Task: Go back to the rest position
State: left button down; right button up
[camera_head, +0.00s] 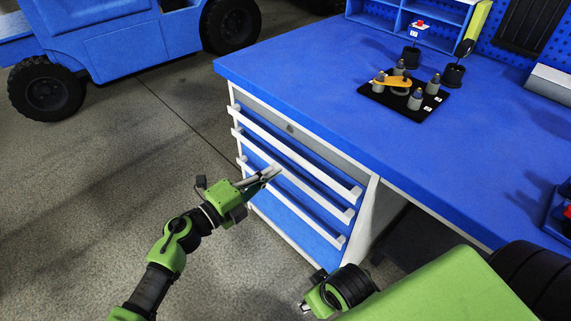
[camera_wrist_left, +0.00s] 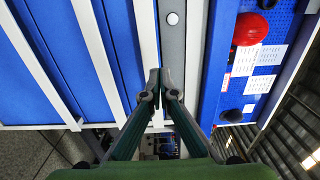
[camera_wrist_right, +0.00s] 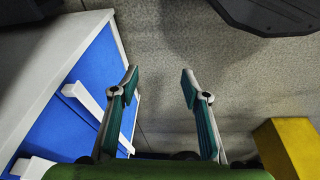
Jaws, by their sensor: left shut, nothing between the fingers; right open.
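My left gripper (camera_head: 268,174) is shut and empty in front of the blue drawers at the left end of the workbench. In the left wrist view its fingertips (camera_wrist_left: 161,87) meet in front of the white drawer handles, with nothing between them. My right arm shows low in the head view, near the bench's front, partly hidden by a green arm link of mine. In the right wrist view the right gripper (camera_wrist_right: 159,80) is open and empty, above the concrete floor and beside the white side panel and blue drawers.
The blue workbench (camera_head: 300,75) carries a black plate (camera_head: 385,97) with grey pegs and an orange-yellow part (camera_head: 392,81). Drawer handles (camera_head: 300,180) stick out near my left gripper. A blue vehicle (camera_head: 125,45) stands at the back left. The floor (camera_head: 90,165) at left is clear.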

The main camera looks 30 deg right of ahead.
pick_arm(q)
jog(key=v, duration=0.7)
jog(key=shift+w+a+f+p, duration=0.2)
jog(key=shift+a+p, duration=0.1)
jog(key=shift+p, duration=0.05)
pick_arm(e)
jog(key=x, duration=0.4)
jog(key=shift+s+d+f, duration=0.15)
jog(key=shift+s+f, duration=0.1)
jog(key=shift+f, duration=0.2)
